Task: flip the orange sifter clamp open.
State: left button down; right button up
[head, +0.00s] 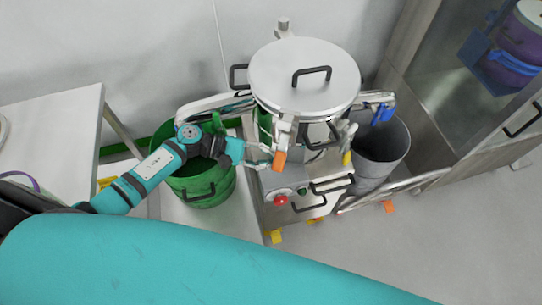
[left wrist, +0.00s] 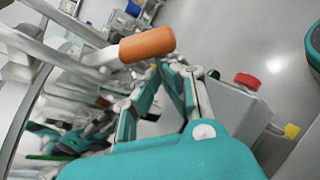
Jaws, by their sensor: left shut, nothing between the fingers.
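The orange clamp handle (head: 279,160) hangs down at the front of the steel sifter (head: 305,78), below its lid. In the left wrist view the orange handle (left wrist: 148,44) lies across the picture just beyond my fingertips. My left gripper (head: 266,156) is shut and empty, immediately left of the handle. Its fingers (left wrist: 172,66) come together close to the handle in the left wrist view. I cannot tell whether they touch it. My right gripper is not in view.
A green drum (head: 205,185) stands left of the sifter, under my left arm. A grey bin (head: 380,145) stands to the right. A red button (head: 281,201) sits on the control box below the clamp. A white table (head: 50,135) is at far left.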

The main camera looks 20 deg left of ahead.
pick_arm(q)
jog(key=shift+s+r, duration=0.1)
jog(key=shift+s, duration=0.05)
jog(key=s+r+n+g+b, duration=0.3)
jog(key=r+n+g+b, duration=0.1)
jog(key=r+n+b, duration=0.1)
jog(key=shift+r+n, duration=0.45)
jog(key=shift+n, duration=0.55)
jog(key=shift+s+r, duration=0.1)
jog(key=shift+r, duration=0.05)
dwell(0.4)
jog(key=v, duration=1.2)
jog(key=shift+r, duration=0.2)
